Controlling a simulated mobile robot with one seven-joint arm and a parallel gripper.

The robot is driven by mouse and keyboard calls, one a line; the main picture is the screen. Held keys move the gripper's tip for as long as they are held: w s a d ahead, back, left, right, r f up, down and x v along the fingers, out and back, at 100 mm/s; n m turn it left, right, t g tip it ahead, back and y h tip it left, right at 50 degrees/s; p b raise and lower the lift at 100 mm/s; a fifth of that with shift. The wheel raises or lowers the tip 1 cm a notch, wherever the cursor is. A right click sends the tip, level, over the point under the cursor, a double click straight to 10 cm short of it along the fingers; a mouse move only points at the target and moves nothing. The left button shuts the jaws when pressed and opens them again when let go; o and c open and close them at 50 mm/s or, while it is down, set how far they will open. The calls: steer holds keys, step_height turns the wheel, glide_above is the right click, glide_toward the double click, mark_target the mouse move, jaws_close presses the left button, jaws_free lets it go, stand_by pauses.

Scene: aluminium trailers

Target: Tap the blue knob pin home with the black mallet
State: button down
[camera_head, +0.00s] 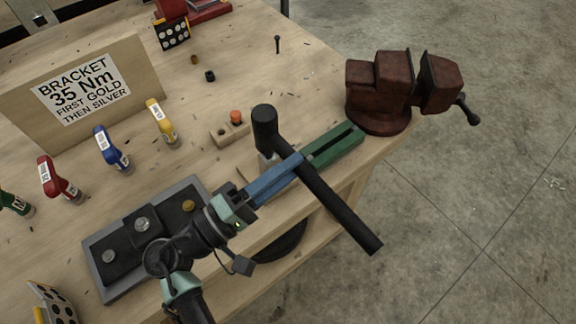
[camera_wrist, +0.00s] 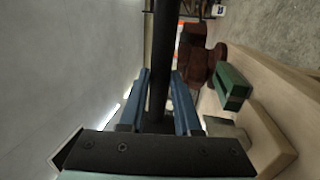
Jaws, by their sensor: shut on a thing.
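My gripper (camera_head: 296,163), with blue fingers, is shut on the black mallet (camera_head: 340,212). In the head view the mallet's handle slants down to the right past the table edge, and its thick head is at the upper left. In the wrist view the black handle (camera_wrist: 160,60) runs between the two blue fingers. A wooden block with a grey metal piece (camera_head: 267,161) lies beneath the mallet head, partly covered; the metal piece also shows in the wrist view (camera_wrist: 228,130). I cannot make out a blue knob pin; it may be hidden by the mallet or fingers.
A green slotted block (camera_head: 335,145) lies just beyond my fingers, near a dark red vise (camera_head: 385,95). A small wooden block with an orange knob (camera_head: 236,117) is behind the mallet head. A grey plate with bolts (camera_head: 100,285) and several coloured-handled tools (camera_head: 110,150) are left.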

steer(key=shift+f, duration=0.9)
step_height(320, 180, up, 5)
steer(key=p, duration=0.3)
steer(key=shift+f+p, duration=0.15)
steer(key=shift+p, duration=0.2)
